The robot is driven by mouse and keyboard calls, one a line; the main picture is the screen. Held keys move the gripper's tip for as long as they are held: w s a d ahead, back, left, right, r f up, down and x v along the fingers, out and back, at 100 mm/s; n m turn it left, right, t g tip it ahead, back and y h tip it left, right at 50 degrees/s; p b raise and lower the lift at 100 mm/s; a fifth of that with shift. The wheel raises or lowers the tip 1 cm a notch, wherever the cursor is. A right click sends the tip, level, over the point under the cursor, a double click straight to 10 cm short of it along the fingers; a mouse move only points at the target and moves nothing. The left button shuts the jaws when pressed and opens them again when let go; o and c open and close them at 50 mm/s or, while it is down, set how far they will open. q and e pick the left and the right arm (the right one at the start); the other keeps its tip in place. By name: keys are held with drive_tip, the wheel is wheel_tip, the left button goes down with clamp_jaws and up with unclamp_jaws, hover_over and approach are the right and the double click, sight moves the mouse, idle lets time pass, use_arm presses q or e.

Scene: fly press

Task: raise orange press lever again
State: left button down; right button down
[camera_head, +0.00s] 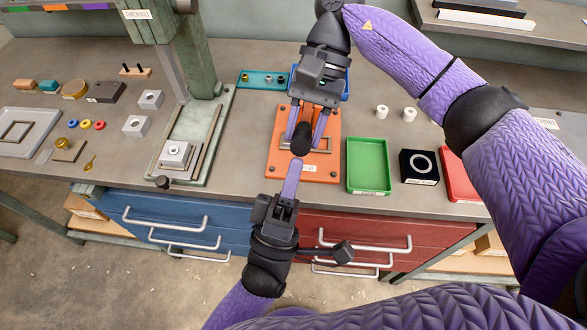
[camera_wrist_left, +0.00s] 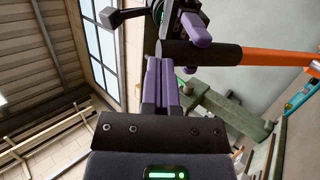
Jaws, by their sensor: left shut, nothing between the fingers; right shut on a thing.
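The orange lever bar (camera_wrist_left: 270,57) with its black grip (camera_wrist_left: 205,53) crosses the upper part of the left wrist view.
The green press (camera_head: 189,95) stands to the left with a metal block (camera_head: 176,153) on its base. Blue and red drawers line the front.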

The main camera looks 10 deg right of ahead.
use_arm(q)
drive_tip(key=shift+w+d+r, duration=0.1)
drive_tip(key=shift+w+r, duration=0.2)
drive_tip(key=shift+r, duration=0.2)
drive_tip(key=shift+w+r, duration=0.25)
drive_tip(key=shift+r, duration=0.2)
use_arm(e)
drive_tip(key=shift+f, duration=0.1)
drive_tip(key=shift+c, duration=1.6)
unclamp_jaws()
use_arm(q)
drive_tip(key=shift+f, duration=0.1)
